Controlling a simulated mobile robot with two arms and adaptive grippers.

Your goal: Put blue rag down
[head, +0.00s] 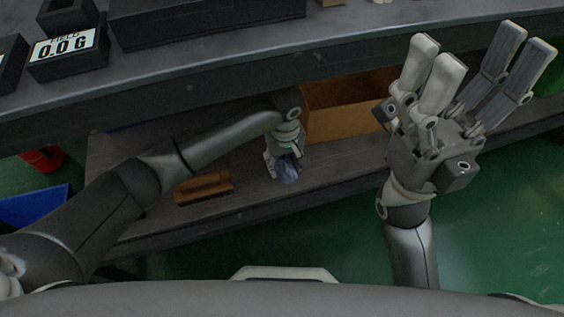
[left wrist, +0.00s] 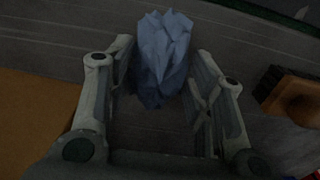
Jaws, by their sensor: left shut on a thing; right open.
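The blue rag (left wrist: 160,55) is a crumpled light-blue cloth between the fingers of my left gripper (left wrist: 165,75) in the left wrist view. In the head view the rag (head: 287,170) shows just below my left gripper (head: 280,162), over the lower shelf (head: 250,195). I cannot tell whether the rag touches the shelf. My left gripper is shut on it. My right gripper (head: 480,75) is raised at the right of the head view, with fingers spread open and empty.
A brown wooden-backed brush (head: 203,188) lies on the shelf left of the rag; it also shows in the left wrist view (left wrist: 295,98). An orange-brown box (head: 345,108) stands behind. A blue bin (head: 35,207) is at far left. The dark upper table (head: 220,85) overhangs the shelf.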

